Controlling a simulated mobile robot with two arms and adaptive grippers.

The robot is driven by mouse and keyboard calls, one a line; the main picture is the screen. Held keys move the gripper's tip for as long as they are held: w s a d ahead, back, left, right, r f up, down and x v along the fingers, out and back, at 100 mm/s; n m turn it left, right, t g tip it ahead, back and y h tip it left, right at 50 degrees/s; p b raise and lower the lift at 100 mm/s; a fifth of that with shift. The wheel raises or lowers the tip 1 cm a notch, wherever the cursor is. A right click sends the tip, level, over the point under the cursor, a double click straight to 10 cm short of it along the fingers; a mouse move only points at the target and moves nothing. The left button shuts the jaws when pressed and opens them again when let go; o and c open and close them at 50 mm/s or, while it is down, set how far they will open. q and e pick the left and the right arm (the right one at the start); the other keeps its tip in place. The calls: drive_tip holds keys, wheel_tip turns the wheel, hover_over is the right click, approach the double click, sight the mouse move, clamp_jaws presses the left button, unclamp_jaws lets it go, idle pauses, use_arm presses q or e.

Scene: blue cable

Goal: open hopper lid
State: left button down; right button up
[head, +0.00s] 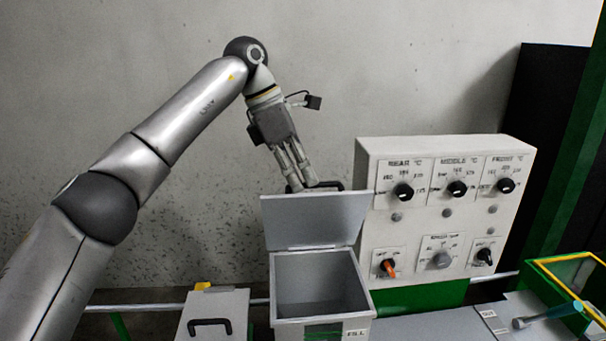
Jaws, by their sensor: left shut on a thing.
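The hopper (322,332) is a grey box at the lower middle of the head view, with its opening uncovered and its inside empty as far as I can see. Its lid (315,222) stands raised at the back of the box, with its flat face towards me. A dark handle (329,185) shows at the lid's top edge. My left gripper (299,185) is at that top edge, shut on the handle, with its fingertips partly hidden behind the lid. My right gripper is not in view.
A control panel (449,162) with knobs stands close to the right of the lid. A smaller grey box with a black handle (210,326) is to the left. A yellow-edged green tray (545,264) and a blue-handled tool (562,311) lie at the right. A wall is behind.

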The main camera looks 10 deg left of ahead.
use_arm(q)
drive_tip(key=shift+w+a+f+g, duration=0.25)
drive_tip(key=shift+w+a+g, duration=0.1)
drive_tip(key=shift+w, duration=0.25)
drive_tip(key=shift+w+a+f+g, duration=0.25)
drive_tip(key=shift+w+g, duration=0.1)
drive_tip(key=shift+w, duration=0.2)
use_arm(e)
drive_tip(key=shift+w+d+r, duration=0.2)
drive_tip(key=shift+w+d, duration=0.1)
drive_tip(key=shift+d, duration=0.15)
use_arm(q)
drive_tip(key=shift+w+n, duration=0.15)
drive_tip(key=shift+n, duration=0.15)
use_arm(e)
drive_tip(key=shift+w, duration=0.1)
use_arm(q)
drive_tip(key=c, duration=1.6)
unclamp_jaws()
drive_tip(key=shift+w+f, duration=0.1)
drive_tip(key=shift+w, duration=0.1)
drive_tip(key=shift+o, duration=0.4)
drive_tip(key=shift+w+f, duration=0.1)
drive_tip(key=shift+w, duration=0.25)
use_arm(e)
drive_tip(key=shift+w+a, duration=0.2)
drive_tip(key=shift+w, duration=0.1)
use_arm(q)
drive_tip(key=shift+s, duration=0.1)
